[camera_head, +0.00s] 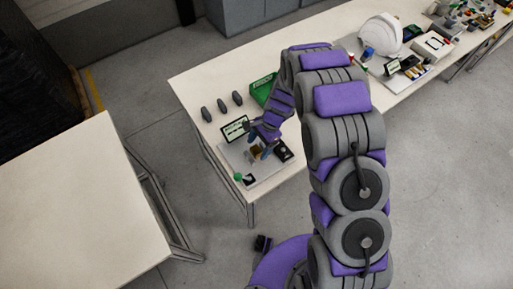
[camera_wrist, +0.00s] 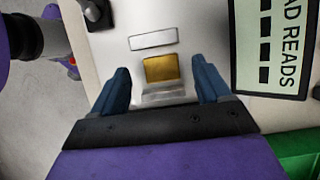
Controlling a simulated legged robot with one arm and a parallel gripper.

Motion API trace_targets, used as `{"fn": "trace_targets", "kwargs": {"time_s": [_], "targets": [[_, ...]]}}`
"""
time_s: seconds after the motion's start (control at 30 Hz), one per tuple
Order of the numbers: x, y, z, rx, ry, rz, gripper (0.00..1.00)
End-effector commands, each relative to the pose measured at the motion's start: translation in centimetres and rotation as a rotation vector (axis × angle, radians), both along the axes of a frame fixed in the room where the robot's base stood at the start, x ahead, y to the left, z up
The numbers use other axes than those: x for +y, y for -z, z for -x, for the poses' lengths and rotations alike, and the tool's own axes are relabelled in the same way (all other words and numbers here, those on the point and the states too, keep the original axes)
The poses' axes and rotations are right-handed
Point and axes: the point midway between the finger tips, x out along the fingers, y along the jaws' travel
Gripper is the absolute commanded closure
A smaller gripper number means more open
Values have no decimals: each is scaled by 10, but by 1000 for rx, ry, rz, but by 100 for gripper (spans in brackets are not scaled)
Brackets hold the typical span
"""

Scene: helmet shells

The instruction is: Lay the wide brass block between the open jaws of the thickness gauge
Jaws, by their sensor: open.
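The brass block (camera_wrist: 161,68) shows as a gold rectangle near the middle of the wrist view. A pale, flat bar (camera_wrist: 152,39) lies beyond it and a silver stepped piece (camera_wrist: 165,95) lies on its near side; these look like the thickness gauge's jaws, but I cannot tell for sure. My gripper (camera_wrist: 161,72) is open, its two blue fingers either side of the block with gaps on both sides. In the head view my gripper (camera_head: 262,143) is low over the grey board (camera_head: 262,174) at the table's near end; the block is small there and partly hidden.
A display card (camera_head: 235,129) stands beside the board, with a green bin (camera_head: 263,89) behind. Several dark grey pieces (camera_head: 222,106) stand to the left. A green knob (camera_head: 238,176) is at the board's front corner. A white helmet shell (camera_head: 381,34) is farther along the table.

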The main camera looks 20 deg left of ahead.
Motion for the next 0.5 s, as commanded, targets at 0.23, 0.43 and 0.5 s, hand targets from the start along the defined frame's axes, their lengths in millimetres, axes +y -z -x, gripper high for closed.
{"fn": "trace_targets", "kwargs": {"time_s": [0.23, 0.43, 0.5], "targets": [[-16, -55, -18, -6, 3, -4, 23], [-26, -94, -32, -5, 4, -3, 23], [-29, -106, -35, -2, 3, -4, 23]]}}
